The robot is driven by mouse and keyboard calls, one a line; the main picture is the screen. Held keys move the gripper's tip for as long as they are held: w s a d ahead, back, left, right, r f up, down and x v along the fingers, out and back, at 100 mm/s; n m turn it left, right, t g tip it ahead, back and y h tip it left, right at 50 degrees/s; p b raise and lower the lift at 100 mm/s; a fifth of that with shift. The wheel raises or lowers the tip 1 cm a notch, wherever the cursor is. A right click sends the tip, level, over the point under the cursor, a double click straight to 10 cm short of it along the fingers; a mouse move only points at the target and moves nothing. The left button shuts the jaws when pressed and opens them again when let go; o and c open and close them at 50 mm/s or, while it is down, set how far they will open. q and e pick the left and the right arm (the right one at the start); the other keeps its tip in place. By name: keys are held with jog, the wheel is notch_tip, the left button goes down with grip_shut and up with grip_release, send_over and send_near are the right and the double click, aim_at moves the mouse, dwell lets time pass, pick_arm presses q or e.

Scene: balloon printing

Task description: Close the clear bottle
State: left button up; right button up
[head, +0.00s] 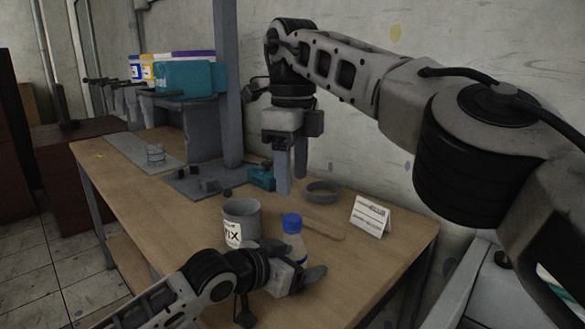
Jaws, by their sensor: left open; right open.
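The clear bottle (297,243) stands upright near the front of the wooden table, with a blue cap (292,222) on its top. I cannot tell how tightly the cap sits. My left gripper (297,262) is low at the bottle, with its fingers around the lower part and hiding it. It is open, and I cannot tell whether a finger touches the bottle. My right gripper (292,178) points down, open and empty, above the table behind the bottle and clear of the cap.
A grey pot with a label (240,222) stands just left of the bottle. A flat wooden stick (322,231), a grey round dish (322,191) and a white sign (370,215) lie right and behind. A teal object (261,178) sits near my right gripper. A grey post (231,90) rises behind.

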pick_arm(q)
jog(key=v, duration=1.5)
jog(key=shift+s+a+r, duration=0.2)
jog(key=shift+p, duration=0.3)
